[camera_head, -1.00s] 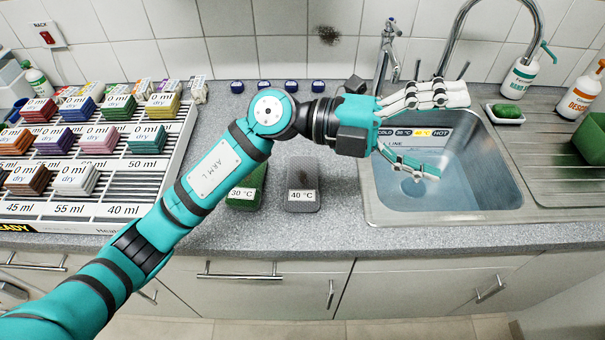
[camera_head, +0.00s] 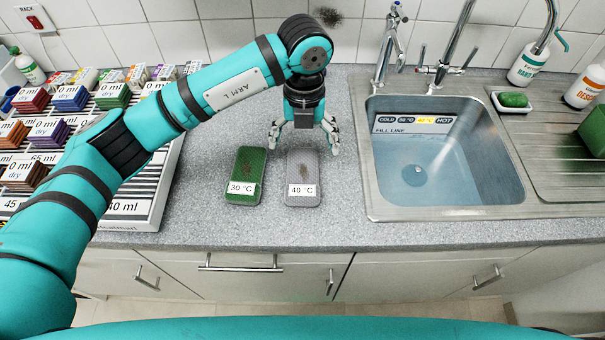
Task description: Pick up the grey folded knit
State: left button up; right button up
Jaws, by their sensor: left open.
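The grey folded knit (camera_head: 304,170) lies flat on the counter, left of the sink. It has a brown stain on top and a white tag reading 40 °C at its near end. My left gripper (camera_head: 304,140) points down over the far end of the grey knit, its fingers spread and empty. I cannot tell whether the fingertips touch the knit or the counter. My right gripper is not in view.
A green folded piece (camera_head: 247,165) tagged 30 °C lies just left of the grey knit. A rack (camera_head: 150,190) of folded cloths is at the left, partly hidden by my arm. A water-filled sink (camera_head: 372,205) is at the right. The counter in front is clear.

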pick_arm(q)
send_over(303, 171)
jog(key=f, duration=0.3)
jog(key=f+p, duration=0.1)
jog(key=shift+w+d+f, duration=0.1)
jog(key=shift+w+f, duration=0.05)
jog(key=shift+w, duration=0.15)
jog(key=f, duration=0.1)
jog(key=f+p, duration=0.1)
jog(key=f, duration=0.1)
jog(key=s+f+p, duration=0.1)
jog(key=f, duration=0.1)
jog(key=shift+w+f, duration=0.1)
jog(key=shift+f, duration=0.05)
jog(key=c, duration=1.3)
